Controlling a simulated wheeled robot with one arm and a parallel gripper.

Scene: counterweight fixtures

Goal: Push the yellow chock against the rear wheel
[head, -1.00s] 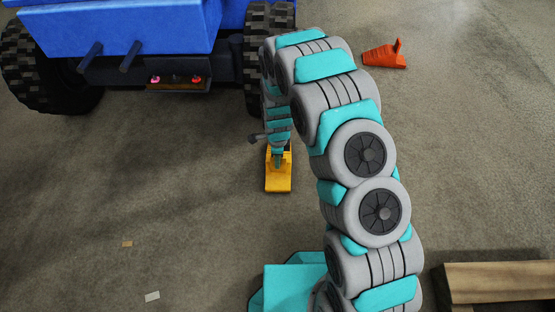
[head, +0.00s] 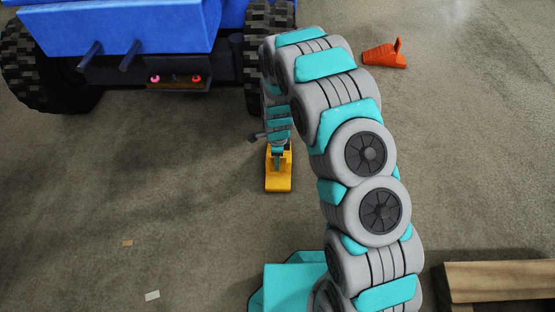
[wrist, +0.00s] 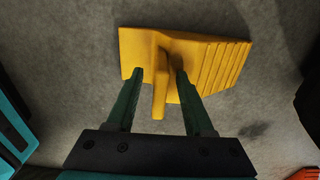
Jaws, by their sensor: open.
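The yellow chock (head: 278,184) lies on the floor in front of the right wheel (head: 254,72) of a blue vehicle, with floor showing between them. My arm hides part of that wheel and the chock's far end. In the wrist view the chock (wrist: 213,62) shows a ribbed slope and an upright handle. My gripper (wrist: 158,76) is open, with one dark green finger on each side of the handle. I cannot tell whether either finger touches it. In the head view my gripper (head: 278,160) points down at the chock.
The blue vehicle (head: 125,25) fills the upper left, with another wheel (head: 35,65) at its left. An orange chock (head: 383,56) lies at the upper right. A wooden beam (head: 500,280) is at the lower right. Floor left of the yellow chock is mostly clear.

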